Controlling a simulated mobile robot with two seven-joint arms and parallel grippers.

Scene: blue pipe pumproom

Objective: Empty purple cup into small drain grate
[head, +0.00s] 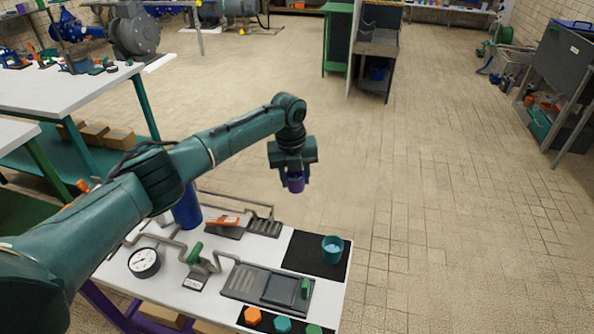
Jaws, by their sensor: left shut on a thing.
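My left gripper (293,176) points down and is shut on the purple cup (296,185). The cup hangs between its fingers and looks roughly upright. It is held in the air, in the picture just above and right of the small drain grate (262,224). That grate is set near the far edge of the white table (180,298). What is inside the purple cup cannot be seen. My right gripper is not in view.
A larger grate (262,288) with a green handle lies nearer. A teal cup (332,249) stands on a black mat (303,251). A gauge (144,262), a green-handled valve (195,255), a blue cylinder (187,208) and an orange-topped item (222,221) crowd the table.

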